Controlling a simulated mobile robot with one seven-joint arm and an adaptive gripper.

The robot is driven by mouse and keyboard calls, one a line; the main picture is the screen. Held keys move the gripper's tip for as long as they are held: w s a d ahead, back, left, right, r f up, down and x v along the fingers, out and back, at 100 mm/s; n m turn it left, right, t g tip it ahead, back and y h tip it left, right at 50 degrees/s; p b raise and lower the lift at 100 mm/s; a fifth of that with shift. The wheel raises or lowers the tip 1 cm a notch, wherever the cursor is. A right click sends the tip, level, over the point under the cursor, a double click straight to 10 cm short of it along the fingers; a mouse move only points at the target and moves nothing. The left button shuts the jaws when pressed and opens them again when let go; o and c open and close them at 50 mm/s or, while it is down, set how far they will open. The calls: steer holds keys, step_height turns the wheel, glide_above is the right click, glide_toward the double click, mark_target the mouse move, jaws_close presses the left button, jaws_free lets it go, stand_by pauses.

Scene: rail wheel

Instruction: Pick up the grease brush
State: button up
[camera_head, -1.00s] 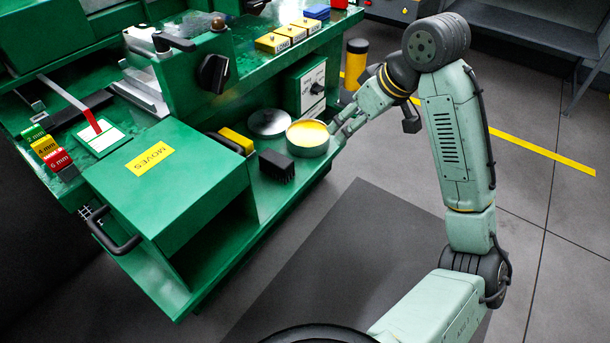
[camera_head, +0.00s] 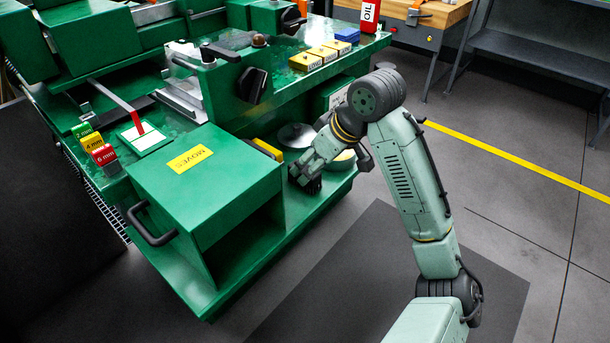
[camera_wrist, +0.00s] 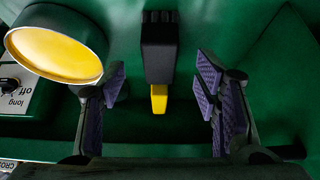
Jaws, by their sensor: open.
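The grease brush (camera_wrist: 159,50), as I take it, shows in the wrist view as a black block with a yellow end. How far the pads are from the brush is unclear.
A round tin with yellow contents (camera_wrist: 58,52) stands close to my left finger in the wrist view. A grey disc (camera_head: 296,136) lies behind my gripper. The green MOVES box (camera_head: 205,185) stands to its left.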

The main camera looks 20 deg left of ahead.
mark_target(304, 169)
steer(key=x, duration=0.4)
steer(key=shift+w+a+f, duration=0.1)
steer(key=shift+a+f, duration=0.05)
steer(key=shift+a, duration=0.15)
steer(key=c, duration=1.3)
steer(key=shift+o, duration=0.2)
steer(key=shift+r, duration=0.65)
step_height(304, 169, up, 2)
steer(key=shift+r, duration=0.1)
steer(key=s+d, duration=0.3)
steer(key=s, duration=0.4)
steer(key=s+d+r+b, duration=0.1)
steer(key=s+d, duration=0.3)
steer(key=s, duration=0.3)
steer(key=shift+d+r+b, duration=0.25)
steer(key=shift+r+b, duration=0.05)
steer(key=shift+s, duration=0.1)
